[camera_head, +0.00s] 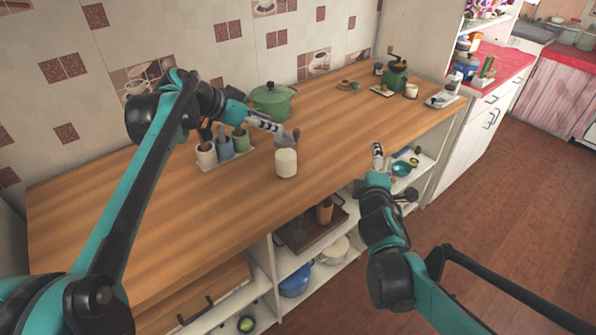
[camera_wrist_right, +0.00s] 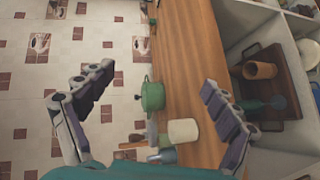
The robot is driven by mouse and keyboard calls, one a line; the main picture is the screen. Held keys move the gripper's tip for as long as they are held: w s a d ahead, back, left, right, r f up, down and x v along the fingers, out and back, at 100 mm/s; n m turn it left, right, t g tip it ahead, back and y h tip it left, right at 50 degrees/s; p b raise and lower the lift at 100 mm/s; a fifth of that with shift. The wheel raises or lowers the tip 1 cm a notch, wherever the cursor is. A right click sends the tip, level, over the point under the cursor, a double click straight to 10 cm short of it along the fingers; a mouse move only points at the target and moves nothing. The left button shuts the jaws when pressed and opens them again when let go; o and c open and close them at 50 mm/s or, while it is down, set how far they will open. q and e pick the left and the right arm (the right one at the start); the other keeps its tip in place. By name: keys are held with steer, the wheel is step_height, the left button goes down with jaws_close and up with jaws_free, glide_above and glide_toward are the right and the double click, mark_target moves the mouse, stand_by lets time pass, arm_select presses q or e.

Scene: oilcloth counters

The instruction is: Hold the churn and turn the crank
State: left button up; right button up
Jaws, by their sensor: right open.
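A green hand-cranked device (camera_head: 396,76) with a dark handle on top stands at the far right end of the wooden counter. A crank-like handle shows clearly only there; whether it is the churn I cannot tell. A pale cream cylinder (camera_head: 286,163) stands upright near the counter's front edge; it also shows in the right wrist view (camera_wrist_right: 183,131). My left gripper (camera_head: 272,128) is just above and behind this cylinder; contact and its opening are unclear. My right gripper (camera_head: 378,156) is open and empty beside the counter's front edge, its fingers wide apart in the wrist view (camera_wrist_right: 157,80).
A green lidded pot (camera_head: 271,101) and a rack of canisters (camera_head: 224,147) stand behind the cylinder. Open shelves below hold a brown tray (camera_head: 312,228) and bowls. The counter's left half is clear.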

mark_target(292, 164)
steer(key=w+a+n+t+y, duration=0.2)
steer(key=w+a+n, duration=0.2)
steer(key=w+n, duration=0.15)
steer(key=w+a+f+n+y, duration=0.1)
steer(key=a+f+n+y, duration=0.2)
steer(key=n, duration=0.4)
steer(key=w+a+f+n+y, duration=0.2)
steer(key=a+f+n+y, duration=0.1)
steer(key=a+n, duration=0.3)
steer(key=w+a+f+n+g+y, duration=0.1)
steer(key=a+f+n+y, duration=0.2)
steer(key=n, duration=0.5)
steer(key=shift+w+a+f, duration=0.35)
steer(key=shift+a+f, duration=0.25)
steer(key=shift+a, duration=0.2)
steer(key=shift+w+a+f+n, duration=0.15)
steer(key=shift+w+a+n, duration=0.05)
steer(key=shift+n, duration=0.05)
steer(key=x, duration=0.7)
steer(key=shift+a, duration=0.15)
